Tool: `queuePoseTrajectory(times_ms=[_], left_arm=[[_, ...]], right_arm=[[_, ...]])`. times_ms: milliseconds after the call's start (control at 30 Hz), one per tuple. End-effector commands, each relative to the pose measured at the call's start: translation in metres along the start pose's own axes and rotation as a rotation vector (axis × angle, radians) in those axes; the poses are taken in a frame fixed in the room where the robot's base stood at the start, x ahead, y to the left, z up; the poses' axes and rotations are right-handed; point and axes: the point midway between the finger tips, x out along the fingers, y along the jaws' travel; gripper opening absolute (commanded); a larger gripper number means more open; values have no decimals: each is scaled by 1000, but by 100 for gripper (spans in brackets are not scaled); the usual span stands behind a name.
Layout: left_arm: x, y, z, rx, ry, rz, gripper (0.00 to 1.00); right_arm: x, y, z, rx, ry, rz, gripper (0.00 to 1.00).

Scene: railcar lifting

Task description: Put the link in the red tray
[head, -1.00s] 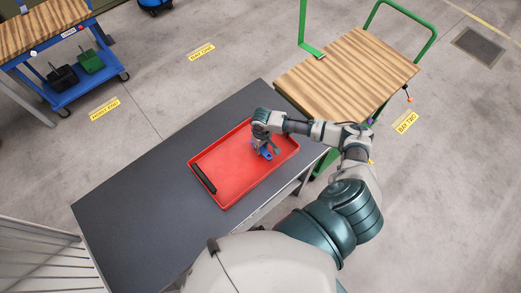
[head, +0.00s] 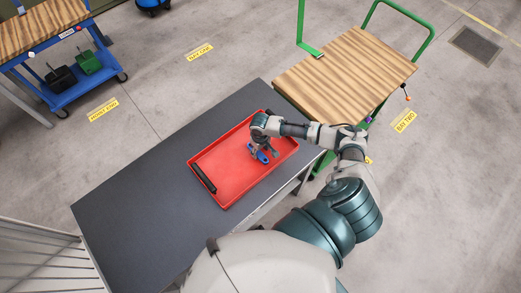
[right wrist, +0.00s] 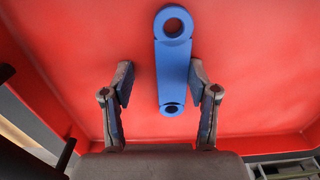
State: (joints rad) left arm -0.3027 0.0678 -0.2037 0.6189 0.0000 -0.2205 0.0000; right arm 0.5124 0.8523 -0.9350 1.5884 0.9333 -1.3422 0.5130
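The blue link (head: 262,156) is a flat bar with a ringed hole at each end. It is inside the red tray (head: 225,185), towards its right end, and seems to lie on the floor of the tray. The right gripper (head: 264,148) is open, over the link in the head view. Red tray floor (right wrist: 60,50) fills most of the wrist view. My left gripper is out of view.
The tray stands on a dark grey table (head: 130,200) with free room to its left. A green cart with a wooden top (head: 345,75) stands beyond the table's right end. A blue cart (head: 85,75) is at the far left.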

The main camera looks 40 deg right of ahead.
Motion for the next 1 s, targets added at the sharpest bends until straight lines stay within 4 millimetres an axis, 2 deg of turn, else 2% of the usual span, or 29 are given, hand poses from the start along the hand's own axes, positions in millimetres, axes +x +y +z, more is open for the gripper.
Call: queuePoseTrajectory(times_ms=[267,400,467,800,1000], left_arm=[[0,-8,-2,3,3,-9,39],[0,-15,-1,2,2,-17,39],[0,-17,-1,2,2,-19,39],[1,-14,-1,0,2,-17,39],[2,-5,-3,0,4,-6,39]], right_arm=[[-1,-2,0,-1,-1,2,58],[-9,0,0,-1,1,0,58],[-18,1,0,-1,3,-1,58],[-92,1,-1,0,3,-2,58],[-119,-1,0,-1,1,-1,58]])
